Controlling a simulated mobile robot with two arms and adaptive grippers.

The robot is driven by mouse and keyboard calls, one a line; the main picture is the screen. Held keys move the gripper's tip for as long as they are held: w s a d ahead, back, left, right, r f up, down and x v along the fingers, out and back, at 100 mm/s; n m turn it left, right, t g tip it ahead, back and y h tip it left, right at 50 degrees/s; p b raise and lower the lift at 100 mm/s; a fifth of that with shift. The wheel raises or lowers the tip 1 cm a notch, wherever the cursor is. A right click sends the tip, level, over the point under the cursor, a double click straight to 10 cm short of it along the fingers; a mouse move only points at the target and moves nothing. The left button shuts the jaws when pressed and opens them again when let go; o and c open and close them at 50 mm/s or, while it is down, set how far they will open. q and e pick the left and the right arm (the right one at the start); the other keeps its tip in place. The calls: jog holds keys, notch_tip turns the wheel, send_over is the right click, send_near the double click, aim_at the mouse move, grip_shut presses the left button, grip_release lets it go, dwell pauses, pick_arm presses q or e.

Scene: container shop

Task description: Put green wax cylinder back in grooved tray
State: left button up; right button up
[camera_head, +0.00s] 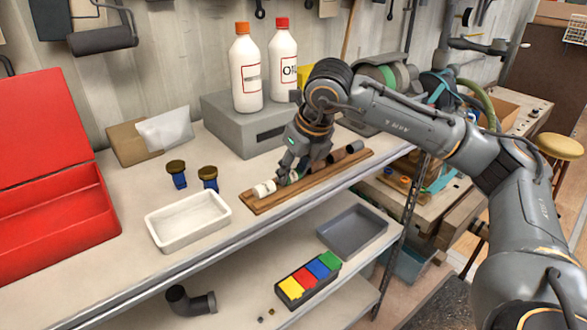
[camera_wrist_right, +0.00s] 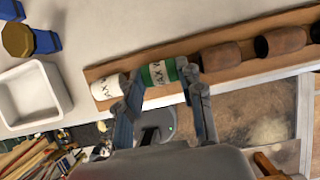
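The green wax cylinder (camera_wrist_right: 160,73), with a white label, lies between the fingertips of my right gripper (camera_wrist_right: 162,78) in the right wrist view. The fingertips look closed on its two ends. It is over the wooden grooved tray (camera_wrist_right: 240,76), in line with the other cylinders; whether it rests in a groove is unclear. The tray shows in the head view (camera_head: 335,174), where my right gripper (camera_head: 289,178) is low over its left half and partly hides the green cylinder. A white wax cylinder (camera_wrist_right: 108,88) lies at the tray's left end. My left gripper is not in view.
Brown cylinders (camera_head: 354,147) lie at the tray's right. A white empty tray (camera_head: 187,220), two dark-capped blue jars (camera_head: 178,175) and an open red box (camera_head: 50,215) stand left. Two white bottles (camera_head: 247,75) stand on a grey box (camera_head: 232,125) behind. The table's front edge is close.

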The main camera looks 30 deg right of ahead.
jog(key=o, duration=0.3)
jog(key=shift+o, duration=0.2)
jog(key=shift+r, duration=0.1)
jog(key=shift+r+p, duration=0.25)
jog(key=shift+p, duration=0.05)
jog(key=b+v, duration=0.2)
jog(key=v, duration=0.9)
jog(key=shift+s+r+b, duration=0.25)
jog(key=shift+r+b, duration=0.05)
jog(key=shift+r, duration=0.05)
jog(key=shift+a+f, duration=0.1)
